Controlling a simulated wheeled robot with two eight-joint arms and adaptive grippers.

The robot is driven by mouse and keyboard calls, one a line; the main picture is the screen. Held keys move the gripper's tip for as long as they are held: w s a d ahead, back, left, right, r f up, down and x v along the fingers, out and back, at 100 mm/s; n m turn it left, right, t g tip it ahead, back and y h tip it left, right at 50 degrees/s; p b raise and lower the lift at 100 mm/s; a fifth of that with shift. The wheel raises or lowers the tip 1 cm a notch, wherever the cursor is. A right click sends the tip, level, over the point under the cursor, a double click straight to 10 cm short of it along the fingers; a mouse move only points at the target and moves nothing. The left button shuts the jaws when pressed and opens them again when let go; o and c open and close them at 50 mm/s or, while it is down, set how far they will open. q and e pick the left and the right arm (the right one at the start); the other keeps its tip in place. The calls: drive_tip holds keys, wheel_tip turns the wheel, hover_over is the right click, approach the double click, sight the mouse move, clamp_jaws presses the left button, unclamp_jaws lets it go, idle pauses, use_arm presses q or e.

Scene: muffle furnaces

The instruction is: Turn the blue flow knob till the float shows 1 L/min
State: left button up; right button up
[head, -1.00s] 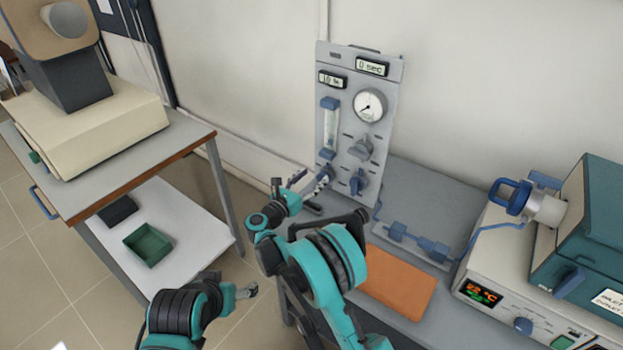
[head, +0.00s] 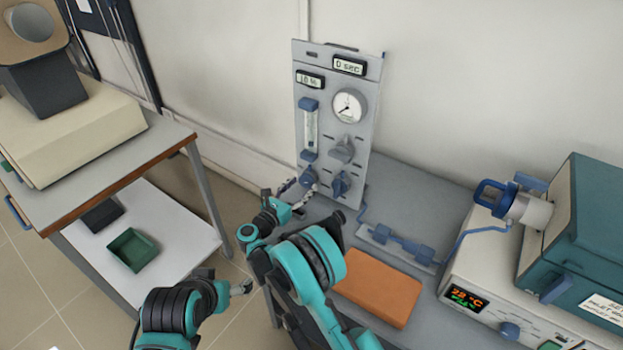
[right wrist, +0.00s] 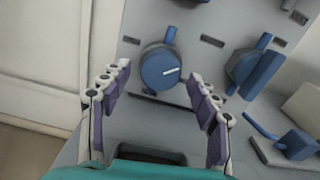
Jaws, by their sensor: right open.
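The blue flow knob (head: 307,177) sits low on the left of the grey gas panel (head: 359,150), under the clear flow tube (head: 310,130). In the right wrist view the knob (right wrist: 160,68) faces me, its white mark pointing right and slightly up. My right gripper (head: 297,189) is open in front of the knob; in the wrist view its fingers (right wrist: 158,80) stand apart, one on each side, with no clear contact. The float's reading is too small to make out. My left gripper (head: 241,288) is at lower left, away from the panel; its jaw opening is unclear.
A second blue knob (head: 340,184) is close right of the flow knob; a grey knob (head: 342,150) is above it. An orange block (head: 379,287) lies on the bench before the panel. A furnace (head: 585,235) stands at right. A green tray (head: 133,250) is on the left lower shelf.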

drive_tip(key=shift+w+d, duration=0.15)
drive_tip(key=shift+w, duration=0.05)
drive_tip(key=shift+s+r, duration=0.1)
drive_tip(key=c, duration=1.2)
drive_tip(key=shift+o, duration=0.2)
drive_tip(key=shift+m, duration=0.3)
drive_tip(key=o, duration=1.2)
drive_tip(key=shift+c, duration=0.2)
